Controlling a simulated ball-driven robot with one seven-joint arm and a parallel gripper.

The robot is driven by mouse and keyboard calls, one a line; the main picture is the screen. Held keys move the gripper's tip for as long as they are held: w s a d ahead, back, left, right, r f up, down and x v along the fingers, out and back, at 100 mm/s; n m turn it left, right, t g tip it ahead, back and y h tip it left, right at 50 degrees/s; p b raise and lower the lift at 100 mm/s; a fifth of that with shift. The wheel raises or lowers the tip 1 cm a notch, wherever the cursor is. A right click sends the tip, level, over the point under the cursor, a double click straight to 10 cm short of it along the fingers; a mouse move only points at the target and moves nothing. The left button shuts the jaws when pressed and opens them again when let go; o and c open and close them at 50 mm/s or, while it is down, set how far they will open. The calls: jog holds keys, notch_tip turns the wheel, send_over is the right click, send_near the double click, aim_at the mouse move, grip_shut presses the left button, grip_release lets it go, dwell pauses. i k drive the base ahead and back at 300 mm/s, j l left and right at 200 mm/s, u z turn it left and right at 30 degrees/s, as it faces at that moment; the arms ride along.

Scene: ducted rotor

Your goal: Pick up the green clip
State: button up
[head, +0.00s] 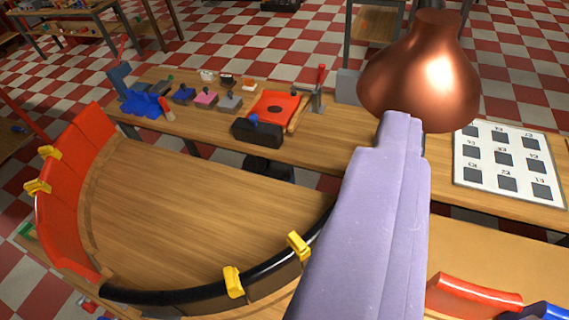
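I cannot make out a green clip for certain. A small green patch (27,231) shows at the far left, beside the lower outside of the red curved wall, too small and cut off to identify. The clips I see plainly are yellow: two on the red wall (70,190), an upper one (49,152) and a lower one (37,187), and two on the black curved rim, one at the front (233,281) and one to its right (298,245). My lilac arm rises through the right middle. I cannot see gripper fingers.
A copper bell-shaped body (420,75) hides part of the table behind my arm. A numbered white board (508,160) lies at right. Blue, pink and grey parts, a red piece (275,108) and a black block (257,132) stand at the back. The wooden surface inside the ring is clear.

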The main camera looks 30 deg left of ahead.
aim_at(27, 226)
jog(key=u, duration=2.55)
